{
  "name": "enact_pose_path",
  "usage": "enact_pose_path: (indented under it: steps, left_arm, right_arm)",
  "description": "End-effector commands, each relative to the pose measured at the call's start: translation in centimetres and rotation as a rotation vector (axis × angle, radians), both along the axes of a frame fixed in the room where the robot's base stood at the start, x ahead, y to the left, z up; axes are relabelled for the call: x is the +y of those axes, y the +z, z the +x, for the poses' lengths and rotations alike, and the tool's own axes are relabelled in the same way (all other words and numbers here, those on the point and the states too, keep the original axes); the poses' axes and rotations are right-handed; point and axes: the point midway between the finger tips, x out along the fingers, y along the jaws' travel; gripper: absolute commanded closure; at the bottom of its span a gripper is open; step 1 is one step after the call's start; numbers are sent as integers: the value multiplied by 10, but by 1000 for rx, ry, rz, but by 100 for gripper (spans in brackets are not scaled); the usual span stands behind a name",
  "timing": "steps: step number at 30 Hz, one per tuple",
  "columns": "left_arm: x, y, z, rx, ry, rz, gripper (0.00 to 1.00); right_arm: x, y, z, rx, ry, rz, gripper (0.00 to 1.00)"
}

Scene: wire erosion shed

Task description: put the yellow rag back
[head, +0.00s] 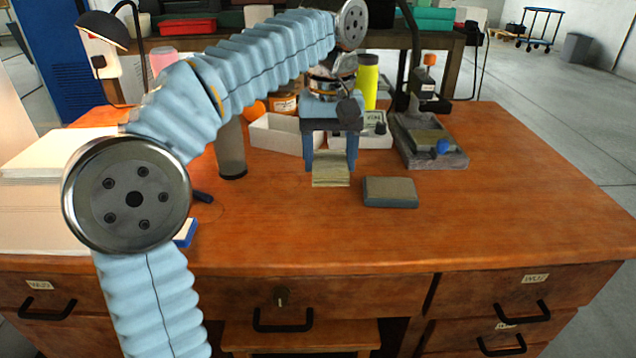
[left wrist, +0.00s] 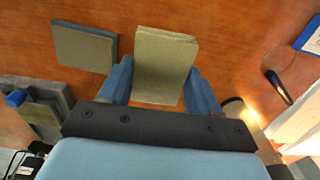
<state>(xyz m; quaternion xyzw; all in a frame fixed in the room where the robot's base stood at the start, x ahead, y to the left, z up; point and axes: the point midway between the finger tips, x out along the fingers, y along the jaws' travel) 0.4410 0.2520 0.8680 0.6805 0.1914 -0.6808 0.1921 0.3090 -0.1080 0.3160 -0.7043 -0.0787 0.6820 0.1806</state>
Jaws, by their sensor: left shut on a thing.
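The yellow rag (head: 331,177) is a folded, dull yellow-green pad. My left gripper (head: 331,163) points down over the middle of the desk, its two blue fingers shut on the rag from both sides. In the left wrist view the rag (left wrist: 164,62) stands out between the fingertips (left wrist: 160,85). I cannot tell whether its lower edge touches the desk. A grey-green flat block (head: 390,192) lies just right of the rag, apart from it; it also shows in the left wrist view (left wrist: 84,46). My right gripper is not in view.
Behind the gripper are a white open tray (head: 275,136) and a yellow bottle (head: 368,82). A stand with a grey base (head: 430,150) is at right. A dark cylinder (head: 231,152) and white papers (head: 45,210) are at left. The desk's right and front are clear.

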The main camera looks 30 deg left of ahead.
Motion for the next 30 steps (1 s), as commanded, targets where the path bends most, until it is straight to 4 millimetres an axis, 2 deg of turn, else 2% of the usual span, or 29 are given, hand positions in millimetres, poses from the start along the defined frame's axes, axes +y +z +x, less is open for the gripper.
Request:
enact_pose_path:
  steps: [1, 3, 8, 11, 15, 29, 30]
  left_arm:
    - [6, -9, 3, 3, 4, 1, 67]
    - [11, -16, 6, 1, 2, 0, 67]
    - [18, -26, 10, 1, 2, -1, 67]
    - [29, -42, 16, 3, 4, 1, 67]
    - [29, -65, 16, 2, 0, 0, 67]
    - [29, -74, 16, -1, 1, -1, 67]
    - [29, -73, 16, -1, 1, -1, 31]
  right_arm:
    - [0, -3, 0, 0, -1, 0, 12]
    - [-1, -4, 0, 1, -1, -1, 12]
    - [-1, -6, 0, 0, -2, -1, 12]
    - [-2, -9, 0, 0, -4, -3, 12]
    - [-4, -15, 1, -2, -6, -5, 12]
    - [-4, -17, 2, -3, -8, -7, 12]
    - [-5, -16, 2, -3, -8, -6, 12]
